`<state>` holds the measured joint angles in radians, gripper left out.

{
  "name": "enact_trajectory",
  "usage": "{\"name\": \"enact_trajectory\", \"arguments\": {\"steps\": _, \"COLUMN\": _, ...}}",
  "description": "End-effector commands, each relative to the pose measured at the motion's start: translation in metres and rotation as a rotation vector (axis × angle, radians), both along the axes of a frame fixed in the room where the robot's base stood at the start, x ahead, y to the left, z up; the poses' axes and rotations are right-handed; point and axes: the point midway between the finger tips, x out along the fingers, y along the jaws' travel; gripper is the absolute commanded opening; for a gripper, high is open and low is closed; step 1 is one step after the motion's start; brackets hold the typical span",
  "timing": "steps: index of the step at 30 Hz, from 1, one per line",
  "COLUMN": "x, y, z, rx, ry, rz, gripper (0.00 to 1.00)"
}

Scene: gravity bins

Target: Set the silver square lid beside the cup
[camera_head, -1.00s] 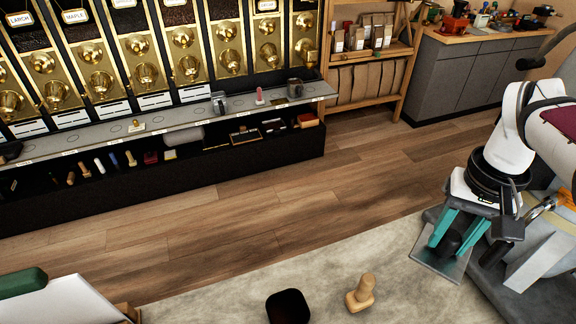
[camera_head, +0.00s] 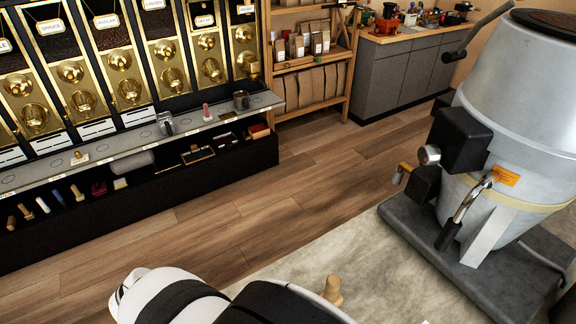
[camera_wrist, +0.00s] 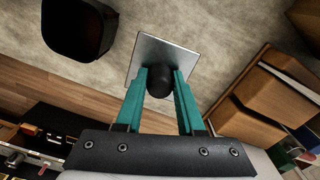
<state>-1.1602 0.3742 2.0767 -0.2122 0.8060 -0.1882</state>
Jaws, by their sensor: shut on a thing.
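The silver square lid (camera_wrist: 160,50) is a thin flat plate with a round black knob (camera_wrist: 160,84). In the wrist view my gripper (camera_wrist: 161,80) has its teal fingers on either side of this knob, shut on it. The plate extends beyond the fingertips, over the pale stone-like counter. The dark, rounded-square cup (camera_wrist: 76,28) is at the upper left of the wrist view, beside the lid with a gap between them in the picture. I cannot tell the lid's height above the counter. My arm hides the gripper, lid and cup in the head view.
A wooden-handled tool (camera_head: 332,290) stands on the counter (camera_head: 300,252), just behind my arm. A large grey machine (camera_head: 500,150) on a dark base fills the right side. Wooden boxes (camera_wrist: 268,100) are at the right of the wrist view. Some pale counter surface is clear.

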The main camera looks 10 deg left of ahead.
Motion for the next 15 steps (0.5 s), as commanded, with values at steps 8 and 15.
{"name": "enact_trajectory", "arguments": {"steps": 8, "x": -0.031, "y": 0.008, "z": -0.012, "rx": 0.004, "ry": 0.001, "rz": 0.085, "gripper": 0.0}}
{"name": "enact_trajectory", "arguments": {"steps": 15, "x": -0.03, "y": 0.006, "z": -0.013, "rx": 0.002, "ry": 0.0, "rz": 0.083, "gripper": 0.0}}
